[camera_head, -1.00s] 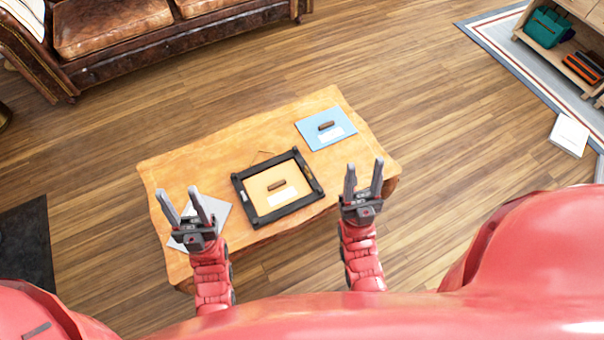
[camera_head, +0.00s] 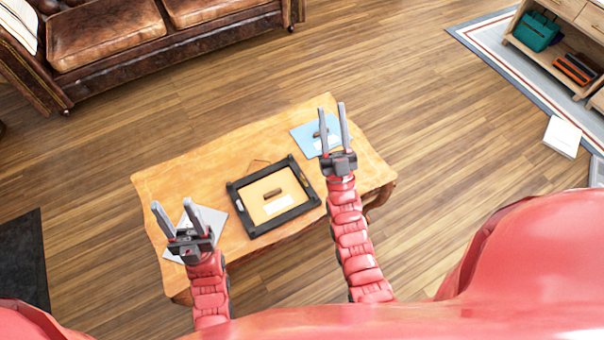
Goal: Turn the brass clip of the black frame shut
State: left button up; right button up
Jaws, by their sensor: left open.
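The black frame (camera_head: 288,219) lies flat on the wooden table. Inside it is a tan panel (camera_head: 257,206) with a dark handle (camera_head: 272,194) and a pale label. The brass clip is too small to make out in this view. My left gripper (camera_head: 172,203) is open and empty, to the left of the frame. My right gripper (camera_head: 332,108) is open with its fingers apart, up and to the right of the frame. It partly covers a blue panel in the picture.
The blue panel (camera_head: 304,144) lies at the table's far right. A grey-white sheet (camera_head: 212,218) lies at the left, partly behind my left gripper. The table (camera_head: 185,175) is bare at the back left. A leather sofa (camera_head: 110,42) stands beyond.

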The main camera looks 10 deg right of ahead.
jog(key=w+a+f+g+h+b, duration=0.1)
jog(key=w+f+g, duration=0.6)
jog(key=w+f, duration=0.45)
jog(key=w+a+f+g+h, duration=0.1)
jog(key=w+f+g, duration=0.65)
jog(key=w, duration=0.65)
jog(key=n+g+h+b, duration=0.1)
jog(key=g+b, duration=0.3)
jog(key=g, duration=1)
send_over(301, 174)
notch_tip(301, 174, down, 7)
notch_tip(301, 174, down, 13)
jog(key=shift+f, duration=0.1)
jog(key=shift+f+b, duration=0.55)
jog(key=shift+f, duration=0.3)
